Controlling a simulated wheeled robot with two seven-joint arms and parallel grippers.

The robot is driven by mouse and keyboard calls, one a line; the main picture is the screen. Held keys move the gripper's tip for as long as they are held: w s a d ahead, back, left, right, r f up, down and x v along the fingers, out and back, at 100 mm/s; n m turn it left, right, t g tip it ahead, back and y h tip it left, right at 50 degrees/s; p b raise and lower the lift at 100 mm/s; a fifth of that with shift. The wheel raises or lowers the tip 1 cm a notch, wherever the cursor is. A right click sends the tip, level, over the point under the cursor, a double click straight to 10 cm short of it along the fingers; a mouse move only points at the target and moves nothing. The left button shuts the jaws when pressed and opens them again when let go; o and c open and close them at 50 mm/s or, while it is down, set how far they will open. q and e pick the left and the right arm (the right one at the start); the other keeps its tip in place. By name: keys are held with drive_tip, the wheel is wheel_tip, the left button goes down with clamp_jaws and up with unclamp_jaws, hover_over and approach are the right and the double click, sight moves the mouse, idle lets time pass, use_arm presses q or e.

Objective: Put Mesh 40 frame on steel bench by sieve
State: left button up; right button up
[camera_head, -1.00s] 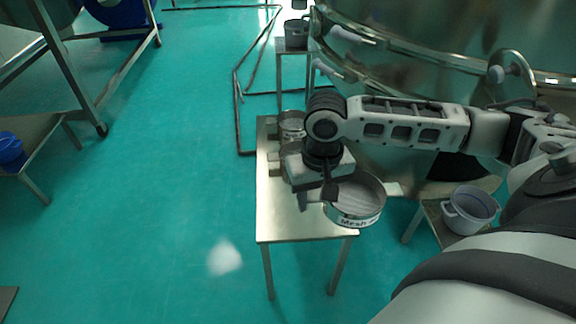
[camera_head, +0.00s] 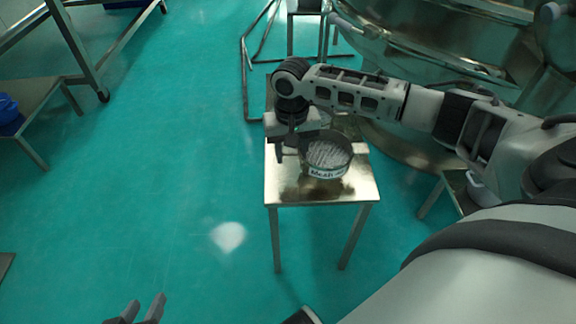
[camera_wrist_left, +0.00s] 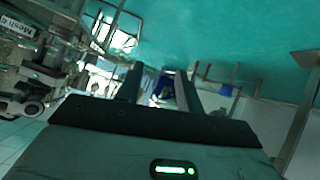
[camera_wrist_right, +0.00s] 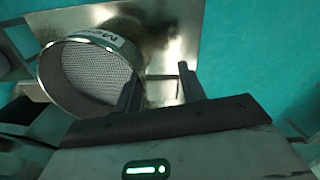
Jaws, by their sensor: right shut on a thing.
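The Mesh frame (camera_head: 328,160) is a round metal sieve ring with grey mesh and a white label; its number is too small to read in the head view. It is over the front part of the steel bench (camera_head: 350,192), roughly level; I cannot tell whether it touches the top. It also shows in the right wrist view (camera_wrist_right: 95,75), beside the left finger. My right gripper (camera_head: 288,155) is shut on the frame at its edge; the exact grip is partly hidden. My left gripper (camera_head: 146,300) is open and empty, low in front, well away from the bench.
The large steel sieve machine (camera_head: 410,50) stands behind and right of the bench. A low table (camera_head: 40,95) with a blue container (camera_head: 8,108) is at the far left. A grey bucket (camera_head: 480,190) is partly hidden behind my right arm. Green floor left of the bench is clear.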

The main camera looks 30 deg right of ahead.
drive_tip(key=shift+w+f, duration=0.5)
drive_tip(key=shift+f, duration=0.05)
drive_tip(key=shift+w+f+b, duration=0.25)
drive_tip(key=shift+f+b, duration=0.05)
drive_tip(key=shift+b, duration=0.05)
wheel_tip(320, 180, down, 2)
drive_tip(key=shift+f+b, duration=0.25)
drive_tip(key=shift+b, duration=0.2)
drive_tip(key=shift+f, duration=0.3)
drive_tip(key=shift+r, duration=0.1)
drive_tip(key=o, duration=1.1)
drive_tip(key=shift+c, duration=0.2)
use_arm(q)
drive_tip(key=shift+d+r+t+h, duration=0.3)
drive_tip(key=shift+r+t, duration=0.2)
drive_tip(key=shift+r, duration=0.05)
